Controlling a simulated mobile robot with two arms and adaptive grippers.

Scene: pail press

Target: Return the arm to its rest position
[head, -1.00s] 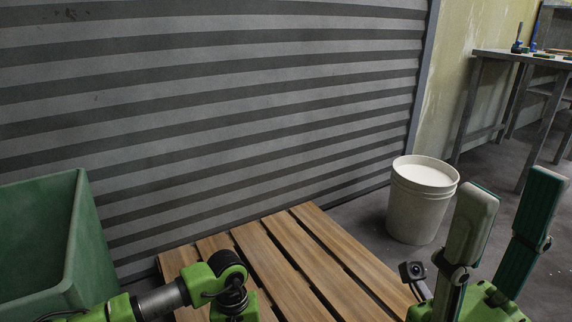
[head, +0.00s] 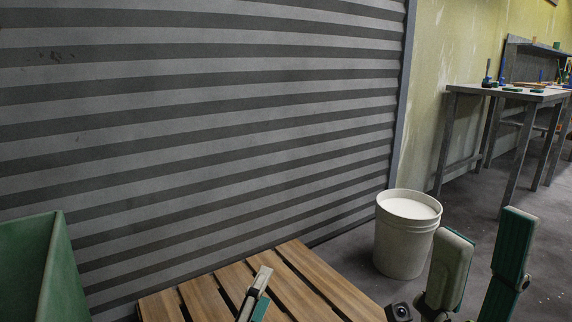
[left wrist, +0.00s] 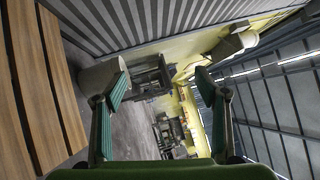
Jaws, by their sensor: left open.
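My left gripper (head: 261,288) shows at the bottom of the head view, in front of the wooden pallet, with its fingers seen nearly edge-on. In the left wrist view its two fingers (left wrist: 160,76) stand wide apart with nothing between them, so it is open. My right gripper (head: 484,226) is at the lower right of the head view, its two fingers upright, well apart and empty. Most of both arms lies outside the head view.
A white pail (head: 403,247), filled with something white, stands on the floor beyond the right gripper. The slatted pallet (head: 205,302) lies before a striped shutter (head: 200,130). A green bin (head: 35,270) is at left, a workbench (head: 520,93) at back right.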

